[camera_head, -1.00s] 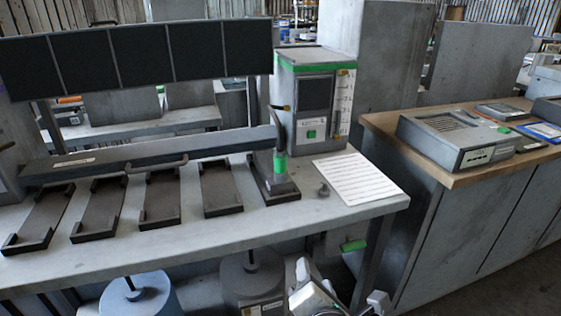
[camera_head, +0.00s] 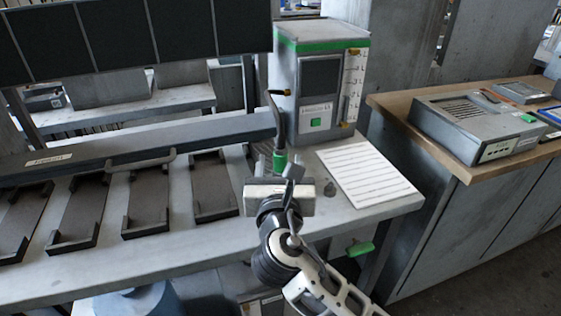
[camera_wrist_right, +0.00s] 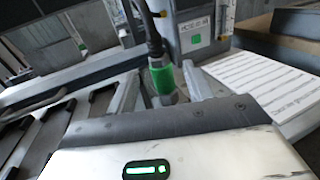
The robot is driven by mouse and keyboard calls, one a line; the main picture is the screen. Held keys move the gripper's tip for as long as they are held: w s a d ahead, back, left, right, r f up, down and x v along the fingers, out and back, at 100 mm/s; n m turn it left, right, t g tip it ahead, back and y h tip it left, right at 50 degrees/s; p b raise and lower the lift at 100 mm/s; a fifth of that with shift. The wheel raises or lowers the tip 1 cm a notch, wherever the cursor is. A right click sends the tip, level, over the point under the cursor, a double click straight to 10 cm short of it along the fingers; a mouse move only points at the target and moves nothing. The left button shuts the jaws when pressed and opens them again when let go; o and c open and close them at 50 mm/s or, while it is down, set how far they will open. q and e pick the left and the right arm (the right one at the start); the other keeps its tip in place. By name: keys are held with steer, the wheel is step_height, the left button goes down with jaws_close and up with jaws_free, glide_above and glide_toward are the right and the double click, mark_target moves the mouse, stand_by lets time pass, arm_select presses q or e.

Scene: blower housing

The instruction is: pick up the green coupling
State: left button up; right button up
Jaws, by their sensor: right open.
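The green coupling (camera_head: 280,161) is a short bright green sleeve at the lower end of a dark hose, above the workbench by the grey machine. In the right wrist view the coupling (camera_wrist_right: 162,79) stands upright with the hose coming in from above and a grey metal fitting below it. My right gripper (camera_head: 278,180) is open and sits just in front of the coupling. In its wrist view the coupling shows beyond the gripper body, between the fingers; contact cannot be told. In the head view the gripper hides the fitting's base. My left gripper is not in view.
The grey machine (camera_head: 316,75) with a green band stands behind the coupling. A lined white sheet (camera_head: 366,175) lies to its right. Dark trays (camera_head: 145,200) line the bench to the left. A small grey knob (camera_head: 330,188) sits beside the gripper.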

mark_target(281, 149)
steer(key=shift+w, duration=2.75)
jaws_close()
